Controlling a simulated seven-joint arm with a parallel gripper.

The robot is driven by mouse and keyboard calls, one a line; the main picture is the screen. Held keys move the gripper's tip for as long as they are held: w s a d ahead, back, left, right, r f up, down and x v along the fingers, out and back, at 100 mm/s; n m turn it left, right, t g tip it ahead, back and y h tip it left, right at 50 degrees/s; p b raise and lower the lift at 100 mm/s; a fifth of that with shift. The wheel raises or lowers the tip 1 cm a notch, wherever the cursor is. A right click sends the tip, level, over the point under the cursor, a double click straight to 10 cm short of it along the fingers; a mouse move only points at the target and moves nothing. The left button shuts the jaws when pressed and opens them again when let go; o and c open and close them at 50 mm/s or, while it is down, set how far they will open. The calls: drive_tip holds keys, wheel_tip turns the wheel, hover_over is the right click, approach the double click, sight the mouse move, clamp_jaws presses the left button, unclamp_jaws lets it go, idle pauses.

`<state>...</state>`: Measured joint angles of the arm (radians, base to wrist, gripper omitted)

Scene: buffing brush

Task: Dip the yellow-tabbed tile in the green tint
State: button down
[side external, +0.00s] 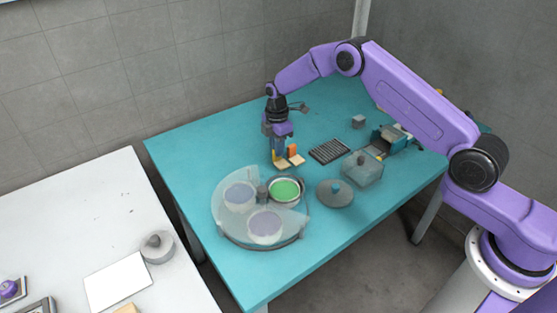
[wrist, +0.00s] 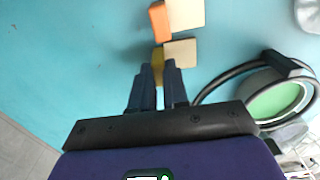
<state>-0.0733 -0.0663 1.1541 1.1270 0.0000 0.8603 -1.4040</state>
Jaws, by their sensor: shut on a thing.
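The yellow-tabbed tile (wrist: 181,53) is pale cream, with its yellow tab (wrist: 158,62) between my fingertips in the wrist view. My gripper (wrist: 160,77) is shut on that tab. In the side view my gripper (side external: 278,149) points down at the teal table, with the yellow-tabbed tile (side external: 279,164) below it. I cannot tell whether the tile touches the table. The green tint (side external: 285,189) sits in a round well of a clear-covered turntable (side external: 222,218), in front of the tile. The green well shows uncovered; it also shows in the wrist view (wrist: 277,99).
An orange-tabbed tile (side external: 297,160) lies close beside the held one. Two greyish-violet wells (side external: 264,226) sit under the clear cover. A grey lid (side external: 335,197), a dark slotted rack (side external: 329,151), a clear box (side external: 363,170) and a grey cube (side external: 358,121) stand to the right.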

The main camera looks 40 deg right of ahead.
drive_tip(key=shift+r, duration=3)
drive_tip(key=s+a, duration=0.8)
drive_tip(key=s, duration=0.4)
drive_tip(key=shift+s+r, duration=0.25)
drive_tip(key=shift+s, duration=0.15)
drive_tip(key=shift+f, duration=1.9)
idle(1.5)
